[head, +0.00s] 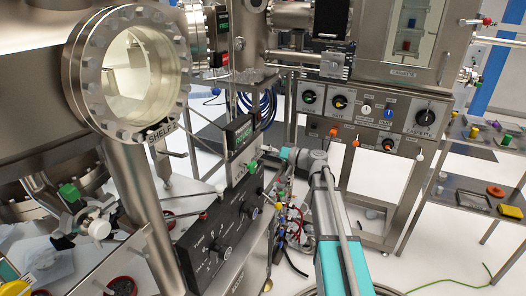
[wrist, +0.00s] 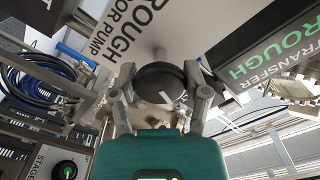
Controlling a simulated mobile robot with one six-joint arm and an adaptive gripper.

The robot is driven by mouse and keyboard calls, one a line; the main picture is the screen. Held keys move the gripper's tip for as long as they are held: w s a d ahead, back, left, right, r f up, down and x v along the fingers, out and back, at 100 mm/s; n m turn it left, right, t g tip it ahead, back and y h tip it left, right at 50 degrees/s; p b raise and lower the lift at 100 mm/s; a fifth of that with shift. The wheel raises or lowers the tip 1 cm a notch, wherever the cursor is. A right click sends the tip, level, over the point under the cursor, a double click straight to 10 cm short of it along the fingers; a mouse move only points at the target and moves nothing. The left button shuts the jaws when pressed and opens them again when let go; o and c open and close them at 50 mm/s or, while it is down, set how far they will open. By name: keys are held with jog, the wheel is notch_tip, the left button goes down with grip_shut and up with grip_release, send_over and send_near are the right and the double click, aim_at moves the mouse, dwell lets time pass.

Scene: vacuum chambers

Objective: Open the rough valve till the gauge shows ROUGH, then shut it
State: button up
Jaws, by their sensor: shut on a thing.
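The rough valve's round black knob (wrist: 160,84) with a white mark sits between my gripper's fingers (wrist: 158,92) in the wrist view. The fingers are shut on it from both sides. A white label reading ROUGH (wrist: 128,35) is beside the knob. The dark gauge display (wrist: 262,48) shows ROUGH in green letters, with a TRANSFER label below it. In the head view the gauge (head: 240,133) stands above the black control panel, its green text small. My gripper (head: 272,153) reaches in from the right there; the knob cannot be made out in that view.
A black panel with knobs (head: 215,240) lies below the gauge. Hoses and coloured fittings (head: 292,220) crowd the space beside my arm. The cassette control panel (head: 375,118) is to the right, with a shelf cart (head: 475,170) beyond. Blue cables (wrist: 45,82) hang left in the wrist view.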

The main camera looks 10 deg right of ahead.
jog(key=m, duration=0.7)
jog(key=shift+d+r+m, duration=0.1)
jog(key=shift+d+m, duration=0.15)
jog(key=shift+m, duration=0.05)
jog(key=m, duration=0.6)
jog(key=shift+w+m, duration=0.1)
jog(key=shift+m, duration=0.2)
jog(key=o, duration=1)
jog(key=shift+d, duration=0.1)
jog(key=shift+c, duration=0.2)
jog(key=shift+o, duration=1)
jog(key=shift+a, duration=0.2)
jog(key=shift+d, duration=0.1)
